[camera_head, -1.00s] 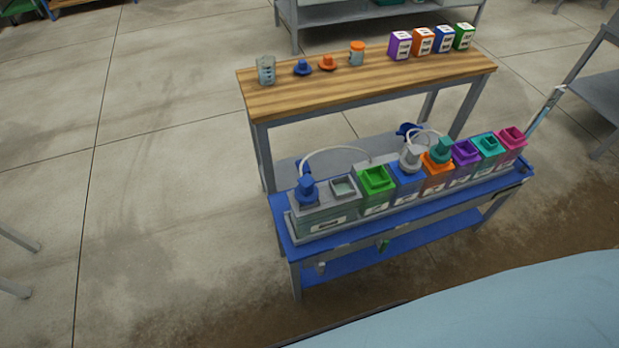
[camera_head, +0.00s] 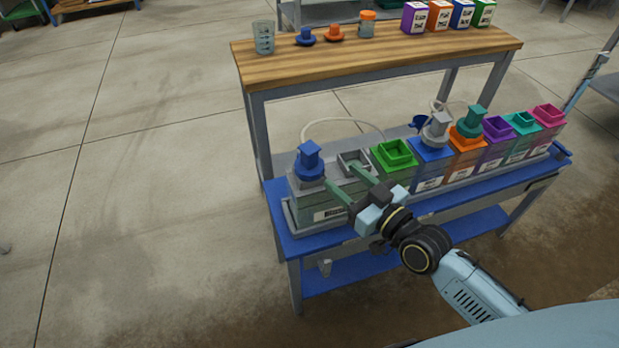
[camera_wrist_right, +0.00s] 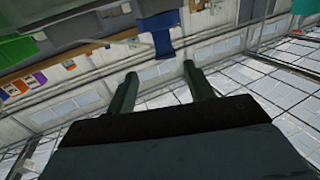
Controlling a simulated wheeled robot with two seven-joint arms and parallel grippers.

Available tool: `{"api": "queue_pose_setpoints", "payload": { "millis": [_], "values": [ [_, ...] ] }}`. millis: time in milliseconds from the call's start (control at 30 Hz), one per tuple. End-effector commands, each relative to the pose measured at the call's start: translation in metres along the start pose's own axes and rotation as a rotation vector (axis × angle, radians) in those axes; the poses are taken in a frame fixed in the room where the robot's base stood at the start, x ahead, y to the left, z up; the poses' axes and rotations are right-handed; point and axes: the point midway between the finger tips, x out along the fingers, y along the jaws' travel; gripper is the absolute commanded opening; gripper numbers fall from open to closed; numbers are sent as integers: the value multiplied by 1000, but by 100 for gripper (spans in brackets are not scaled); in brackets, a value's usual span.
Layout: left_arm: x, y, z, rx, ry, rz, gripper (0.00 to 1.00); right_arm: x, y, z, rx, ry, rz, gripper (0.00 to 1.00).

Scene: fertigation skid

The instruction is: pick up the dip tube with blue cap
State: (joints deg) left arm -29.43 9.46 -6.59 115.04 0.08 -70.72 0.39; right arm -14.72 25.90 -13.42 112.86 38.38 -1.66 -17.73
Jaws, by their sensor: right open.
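The dip tube's blue cap (camera_head: 309,161) stands upright on the left end of the grey tank (camera_head: 335,205), with a pale hose curving from it to the right. The tube below the cap is hidden. My right gripper (camera_head: 341,177) is open and empty over the front of this tank, just right of the cap and apart from it. In the right wrist view the blue cap (camera_wrist_right: 162,32) shows at the top, beyond the tips of the open gripper (camera_wrist_right: 160,72). My left gripper is not in view.
A green tank (camera_head: 395,154) and several coloured tanks line up to the right on the blue bench (camera_head: 290,248). A grey cap (camera_head: 436,130) and a teal cap (camera_head: 470,121) stand there. Behind is a wooden table (camera_head: 370,55) with small items. Floor on the left is clear.

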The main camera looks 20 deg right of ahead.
Motion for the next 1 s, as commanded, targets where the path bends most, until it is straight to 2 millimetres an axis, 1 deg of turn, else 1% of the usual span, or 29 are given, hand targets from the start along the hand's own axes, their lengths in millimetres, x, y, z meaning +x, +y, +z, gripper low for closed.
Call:
{"api": "queue_pose_setpoints", "payload": {
  "millis": [100, 300, 400, 500, 667, 900, 1000],
  "values": [
    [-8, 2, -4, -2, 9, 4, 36, 16, -1, -4, 0, 16, -3, 53],
    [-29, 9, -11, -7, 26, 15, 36, 55, -2, -4, 1, 14, -2, 53],
    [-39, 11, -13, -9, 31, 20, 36, 70, -1, -3, 1, 12, -2, 53],
    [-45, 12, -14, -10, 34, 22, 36, 78, -2, -3, -1, 10, -3, 53],
    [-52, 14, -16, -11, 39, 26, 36, 85, -3, -2, 1, 9, -2, 53],
    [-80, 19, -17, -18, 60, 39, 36, 111, -8, 3, 2, 10, -3, 53],
    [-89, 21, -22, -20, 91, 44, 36, 124, -8, 3, 2, 10, -2, 53]
  ]
}}
